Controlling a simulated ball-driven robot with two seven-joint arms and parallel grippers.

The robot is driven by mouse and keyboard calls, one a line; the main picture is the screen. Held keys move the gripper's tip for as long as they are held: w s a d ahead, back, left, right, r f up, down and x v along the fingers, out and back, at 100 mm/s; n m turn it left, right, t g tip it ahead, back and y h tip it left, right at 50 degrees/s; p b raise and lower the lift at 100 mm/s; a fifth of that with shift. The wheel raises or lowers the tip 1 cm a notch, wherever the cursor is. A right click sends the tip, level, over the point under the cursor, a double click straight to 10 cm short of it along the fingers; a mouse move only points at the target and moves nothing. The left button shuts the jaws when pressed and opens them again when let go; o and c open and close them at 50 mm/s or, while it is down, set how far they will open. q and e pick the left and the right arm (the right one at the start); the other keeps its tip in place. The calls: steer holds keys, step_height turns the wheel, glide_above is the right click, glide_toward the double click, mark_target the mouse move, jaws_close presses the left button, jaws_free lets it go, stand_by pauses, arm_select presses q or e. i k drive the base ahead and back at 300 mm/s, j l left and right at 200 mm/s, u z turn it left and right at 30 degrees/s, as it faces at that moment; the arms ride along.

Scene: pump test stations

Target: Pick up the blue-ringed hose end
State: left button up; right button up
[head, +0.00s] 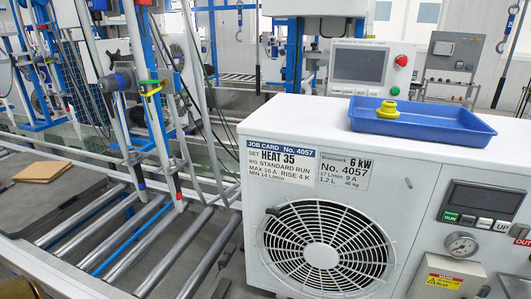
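Two pale hose-like lengths hang down over the roller conveyor at the left of the head view. The left one's lower end (141,186) seems to carry a small blue band. The right one's lower end (179,206) has a red band. Both ends are small, so the ring colours are only roughly clear. Neither gripper shows in this view, so no gripper is seen near either hose end. Dark and brass-coloured shapes at the bottom left corner may be part of me.
A white pump unit (225,190) with a fan grille and job card fills the right foreground. A blue tray (460,130) with a yellow fitting (388,110) stands on it. Conveyor rollers (135,238) run below the hoses. A brown board (50,174) lies at the left.

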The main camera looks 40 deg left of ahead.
mark_target(134, 155)
steer(key=u, duration=2.05)
steer(key=z, duration=2.85)
steer(key=u, duration=2.85)
steer(key=i+j+z, duration=0.1)
steer(key=i+j, duration=0.3)
steer(key=j, duration=0.1)
